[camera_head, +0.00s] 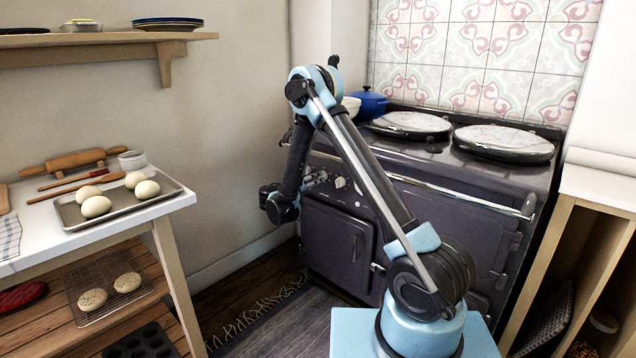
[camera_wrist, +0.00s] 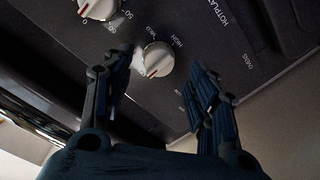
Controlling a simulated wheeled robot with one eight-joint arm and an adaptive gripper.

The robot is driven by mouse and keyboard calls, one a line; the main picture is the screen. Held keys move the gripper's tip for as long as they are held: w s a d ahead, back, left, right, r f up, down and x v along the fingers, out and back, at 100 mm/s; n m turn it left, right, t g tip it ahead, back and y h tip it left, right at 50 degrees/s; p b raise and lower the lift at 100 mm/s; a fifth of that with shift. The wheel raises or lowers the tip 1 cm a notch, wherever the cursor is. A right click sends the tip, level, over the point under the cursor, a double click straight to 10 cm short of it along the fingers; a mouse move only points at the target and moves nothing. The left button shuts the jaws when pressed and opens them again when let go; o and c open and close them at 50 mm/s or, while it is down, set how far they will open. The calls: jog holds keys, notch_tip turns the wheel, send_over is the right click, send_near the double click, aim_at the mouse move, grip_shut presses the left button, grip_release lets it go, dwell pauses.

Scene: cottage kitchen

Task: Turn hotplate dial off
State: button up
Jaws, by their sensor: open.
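The hotplate dial (camera_wrist: 157,58) is a round white knob with a red mark on the dark stove panel in the wrist view. Its red mark points toward the lower part of the picture. "HIGH", "MED" and part of "HOTPLATE" are printed near it. My gripper (camera_wrist: 160,74) is open, with one dark finger on each side of the dial and visible gaps to both. I cannot tell how far the fingertips are from the panel. In the head view my gripper (camera_head: 316,178) is at the stove front, small and partly behind my arm.
A second white dial (camera_wrist: 98,8) is at the top left of the wrist view. A metal rail (camera_head: 450,194) runs along the stove (camera_head: 345,245). A blue pot (camera_head: 369,104) stands on top beside two round lids. A table (camera_head: 150,210) with a dough tray stands left.

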jog(key=v, duration=0.8)
